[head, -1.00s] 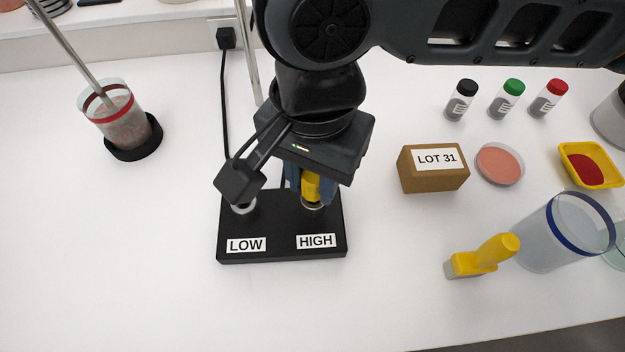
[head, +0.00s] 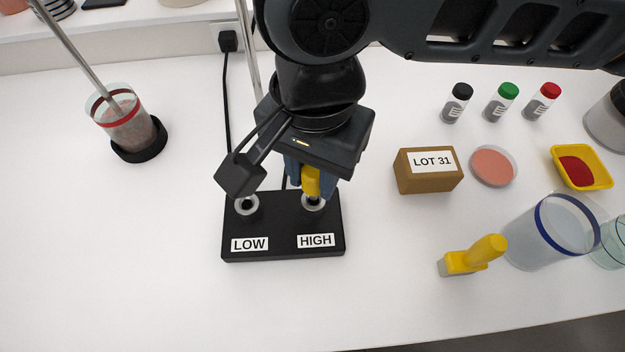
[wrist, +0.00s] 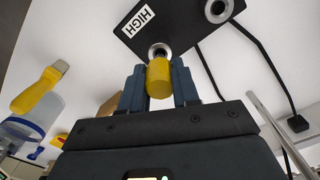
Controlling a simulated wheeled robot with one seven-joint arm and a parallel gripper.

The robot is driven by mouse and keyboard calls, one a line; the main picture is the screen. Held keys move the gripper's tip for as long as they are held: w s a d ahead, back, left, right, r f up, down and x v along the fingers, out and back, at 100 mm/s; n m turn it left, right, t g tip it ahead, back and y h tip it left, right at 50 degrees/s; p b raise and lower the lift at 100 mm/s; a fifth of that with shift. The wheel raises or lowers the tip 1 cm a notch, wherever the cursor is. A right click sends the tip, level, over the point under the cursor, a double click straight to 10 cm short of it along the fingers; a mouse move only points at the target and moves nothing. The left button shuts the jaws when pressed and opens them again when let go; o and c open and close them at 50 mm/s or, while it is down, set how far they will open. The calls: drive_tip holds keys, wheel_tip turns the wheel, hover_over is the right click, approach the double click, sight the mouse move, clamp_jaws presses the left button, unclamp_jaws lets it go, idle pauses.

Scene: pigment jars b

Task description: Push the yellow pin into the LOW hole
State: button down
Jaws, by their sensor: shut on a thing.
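The yellow pin (head: 311,181) is between the fingers of my gripper (head: 308,178), which is shut on it. It also shows in the wrist view (wrist: 158,80), between the two blue-grey fingers of my gripper (wrist: 158,88). The pin is at the HIGH hole (head: 314,205) of the black block (head: 282,225). I cannot tell whether its tip is inside that hole or just above it. The LOW hole (head: 246,206), a metal ring left of it, is empty; it also shows in the wrist view (wrist: 218,10).
A brown LOT 31 box (head: 428,172) stands right of the block. A yellow-handled tool (head: 474,256) and a blue-rimmed beaker (head: 550,235) are at the front right. A beaker with a rod (head: 127,125) stands at the left. The table in front of the block is clear.

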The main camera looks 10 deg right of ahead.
drive_tip(key=shift+r+p, duration=1.9)
drive_tip(key=shift+r, duration=0.15)
drive_tip(key=shift+w, duration=0.1)
